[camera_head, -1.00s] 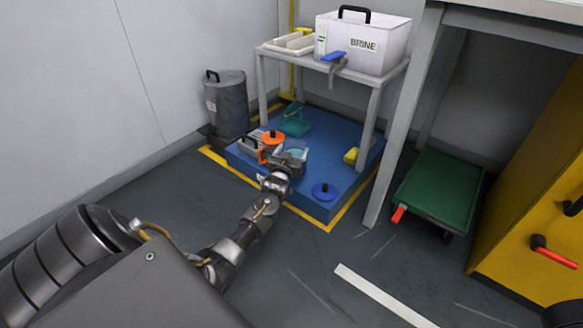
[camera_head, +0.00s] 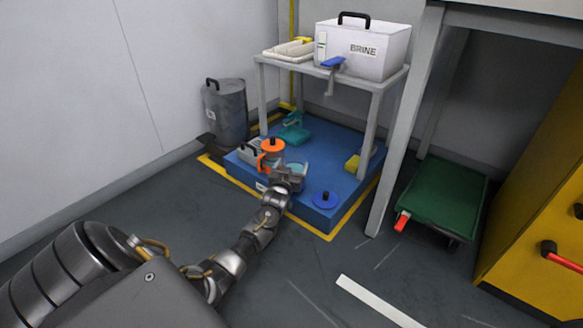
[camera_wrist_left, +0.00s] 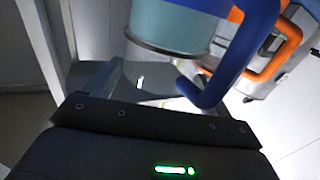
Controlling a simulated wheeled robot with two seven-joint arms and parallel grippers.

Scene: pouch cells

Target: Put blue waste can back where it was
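The blue waste can shows as a small pale blue can (camera_head: 297,168) on the low blue platform, partly hidden by my left gripper. In the left wrist view, its pale body (camera_wrist_left: 175,27) and curved blue handle (camera_wrist_left: 232,65) are close to my left gripper. The left gripper (camera_head: 290,180) is at the can's near side; in the left wrist view its fingers (camera_wrist_left: 142,82) look spread apart, with the handle overlapping the right one. I cannot tell whether they touch the handle. A blue lid (camera_head: 325,196) with a knob lies on the platform to the right. My right gripper is out of view.
A teal item (camera_head: 294,131) and yellow block (camera_head: 352,163) lie behind. Table legs (camera_head: 368,140) rise around the platform. A grey bin (camera_head: 225,112) stands at the left.

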